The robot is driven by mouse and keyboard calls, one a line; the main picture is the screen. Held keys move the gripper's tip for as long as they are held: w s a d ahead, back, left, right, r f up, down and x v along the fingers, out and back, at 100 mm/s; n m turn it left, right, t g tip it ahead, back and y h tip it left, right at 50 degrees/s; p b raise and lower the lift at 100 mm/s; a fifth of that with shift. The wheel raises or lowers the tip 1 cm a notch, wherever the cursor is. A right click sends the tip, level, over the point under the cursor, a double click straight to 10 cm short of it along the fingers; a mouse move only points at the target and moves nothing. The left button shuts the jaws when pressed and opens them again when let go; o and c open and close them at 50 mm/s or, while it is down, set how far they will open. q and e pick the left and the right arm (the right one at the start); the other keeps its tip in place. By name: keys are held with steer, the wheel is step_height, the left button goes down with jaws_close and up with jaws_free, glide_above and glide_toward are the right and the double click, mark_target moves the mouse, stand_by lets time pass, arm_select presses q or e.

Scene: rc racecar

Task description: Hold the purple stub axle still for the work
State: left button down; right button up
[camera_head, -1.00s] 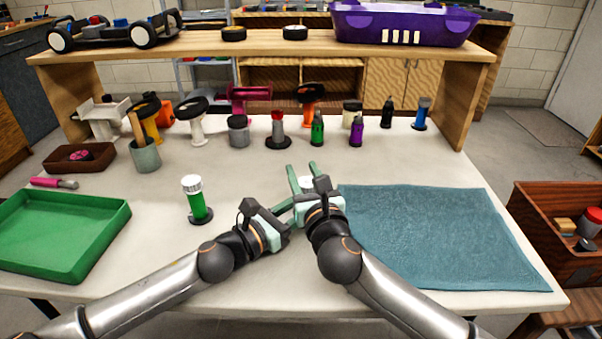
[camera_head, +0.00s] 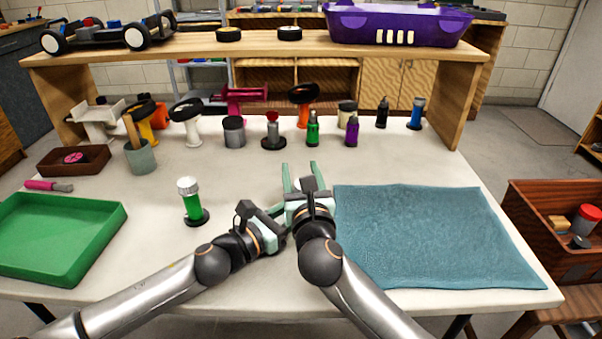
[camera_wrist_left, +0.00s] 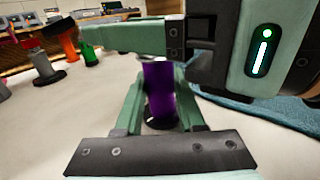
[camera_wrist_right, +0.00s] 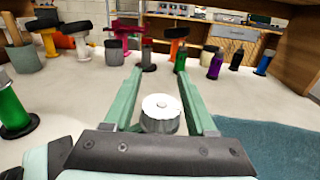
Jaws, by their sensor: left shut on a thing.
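The purple stub axle (camera_wrist_left: 160,88) stands upright on a dark base in the left wrist view. My left gripper (camera_wrist_left: 160,100) is shut on it, one finger on each side. Its silver ridged cap (camera_wrist_right: 160,112) shows in the right wrist view, and as a pale spot in the head view (camera_head: 309,184). My right gripper (camera_head: 299,166) is open, its fingers on either side of the cap; I cannot tell whether they touch it. In the head view my right gripper hides most of the purple axle.
A green stub axle with a silver cap (camera_head: 192,202) stands left of my grippers. A green tray (camera_head: 118,222) lies at far left, a blue mat (camera_head: 440,235) at right. Several bottles, stands and a cup (camera_head: 141,157) line the back under a wooden shelf (camera_head: 260,47).

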steer(key=shift+o, duration=1.3)
steer(key=shift+f, duration=0.2)
steer(key=shift+s+d, duration=0.2)
steer(key=shift+s, duration=1.05)
steer(key=shift+s+d, duration=0.2)
steer(key=shift+s, duration=1.05)
steer(key=shift+s+d, duration=0.2)
steer(key=shift+s, duration=1.05)
